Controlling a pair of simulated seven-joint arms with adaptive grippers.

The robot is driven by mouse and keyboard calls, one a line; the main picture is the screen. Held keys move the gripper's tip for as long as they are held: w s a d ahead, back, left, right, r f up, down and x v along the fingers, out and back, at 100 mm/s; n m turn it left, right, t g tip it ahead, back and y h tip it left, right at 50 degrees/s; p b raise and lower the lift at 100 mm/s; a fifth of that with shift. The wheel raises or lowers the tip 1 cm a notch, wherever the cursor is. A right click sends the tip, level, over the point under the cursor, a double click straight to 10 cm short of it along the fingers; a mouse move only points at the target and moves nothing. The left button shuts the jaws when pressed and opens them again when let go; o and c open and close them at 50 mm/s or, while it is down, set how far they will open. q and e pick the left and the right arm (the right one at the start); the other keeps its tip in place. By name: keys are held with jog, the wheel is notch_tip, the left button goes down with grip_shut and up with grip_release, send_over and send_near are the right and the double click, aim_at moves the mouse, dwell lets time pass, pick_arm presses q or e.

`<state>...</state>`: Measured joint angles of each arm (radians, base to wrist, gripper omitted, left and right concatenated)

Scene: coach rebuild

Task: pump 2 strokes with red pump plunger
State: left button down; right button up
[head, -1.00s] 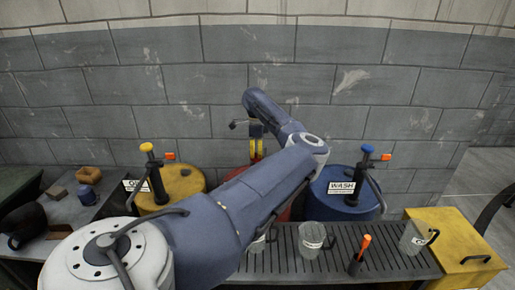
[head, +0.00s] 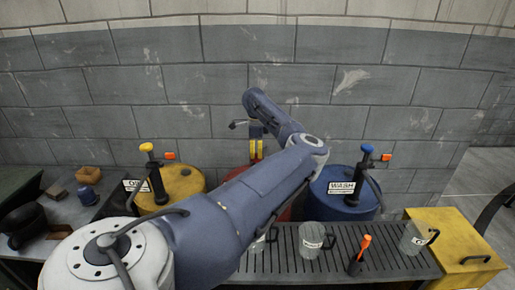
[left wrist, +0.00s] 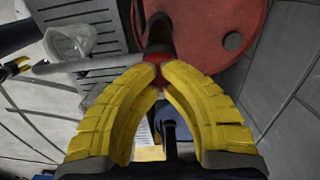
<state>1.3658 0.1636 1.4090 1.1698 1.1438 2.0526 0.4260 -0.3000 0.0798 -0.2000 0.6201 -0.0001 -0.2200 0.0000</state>
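The red pump drum (head: 286,212) stands behind my left arm in the head view, mostly hidden by it. In the left wrist view its red lid (left wrist: 205,22) lies below my fingers, with the dark pump body (left wrist: 159,25) rising from it. My left gripper (head: 256,149) is above this drum, its yellow fingers pointing down. In the left wrist view the fingertips of the left gripper (left wrist: 161,73) come together on the red pump plunger (left wrist: 155,51), whose top they partly hide.
A yellow drum (head: 184,185) with a yellow-topped pump stands left, a blue WASH drum (head: 343,203) with a blue-topped pump right. Clear mugs (head: 311,238) and an orange-topped tool (head: 362,250) are on the slatted rack (head: 392,268). A yellow box (head: 452,232) is at right.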

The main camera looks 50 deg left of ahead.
pick_arm(q)
jog(key=shift+r, duration=4.25)
jog(key=shift+f, duration=0.2)
jog(key=shift+f, duration=0.75)
jog(key=shift+f, duration=0.35)
